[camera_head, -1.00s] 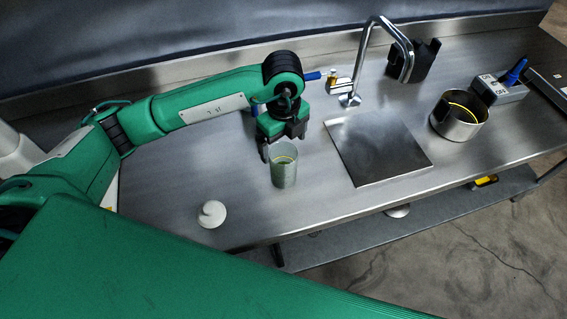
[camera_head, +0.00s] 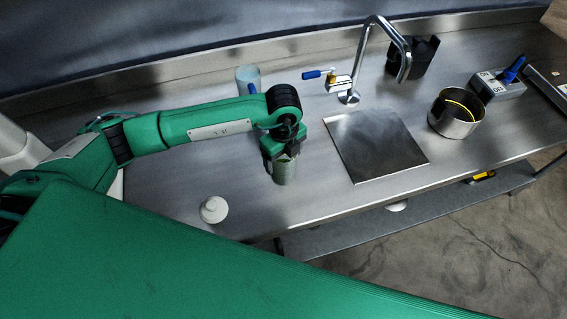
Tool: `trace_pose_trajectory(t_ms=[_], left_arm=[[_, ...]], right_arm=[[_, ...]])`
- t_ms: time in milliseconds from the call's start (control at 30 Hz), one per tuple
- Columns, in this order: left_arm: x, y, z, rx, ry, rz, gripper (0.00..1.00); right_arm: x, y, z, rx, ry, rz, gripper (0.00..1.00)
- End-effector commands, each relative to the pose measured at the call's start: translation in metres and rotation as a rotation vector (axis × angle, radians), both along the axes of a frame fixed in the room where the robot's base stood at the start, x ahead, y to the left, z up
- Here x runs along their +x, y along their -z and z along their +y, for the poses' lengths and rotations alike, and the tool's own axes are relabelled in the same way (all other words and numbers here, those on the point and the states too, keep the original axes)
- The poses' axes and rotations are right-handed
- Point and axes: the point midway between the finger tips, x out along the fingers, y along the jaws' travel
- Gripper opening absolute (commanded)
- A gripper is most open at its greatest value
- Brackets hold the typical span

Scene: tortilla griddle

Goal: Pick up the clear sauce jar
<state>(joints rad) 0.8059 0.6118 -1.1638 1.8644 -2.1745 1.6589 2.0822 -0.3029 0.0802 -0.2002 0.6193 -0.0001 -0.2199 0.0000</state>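A clear, greenish see-through jar (camera_head: 284,172) stands upright on the steel counter, left of the flat square plate. My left gripper (camera_head: 283,151) points down at the top of this jar and covers its rim. Its fingertips are hard to make out, so I cannot tell whether they are closed on the jar or only around it. A second see-through, pale bluish jar (camera_head: 248,76) stands farther back, partly hidden behind my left arm. My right gripper is not in view.
A square steel plate (camera_head: 375,146) lies right of the jar, with a tap (camera_head: 350,97) behind it. A round pot (camera_head: 455,114) and an on/off switch box (camera_head: 498,85) stand farther right. A small white round object (camera_head: 214,209) sits near the front edge.

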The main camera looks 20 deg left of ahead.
Motion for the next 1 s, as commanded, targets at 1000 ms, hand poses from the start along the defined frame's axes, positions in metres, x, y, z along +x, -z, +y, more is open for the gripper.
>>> trace_pose_trajectory(t_ms=[1000], left_arm=[[0.002,-0.096,-0.001,-0.002,0.003,-0.009,0.36]], right_arm=[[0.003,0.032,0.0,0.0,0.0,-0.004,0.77]])
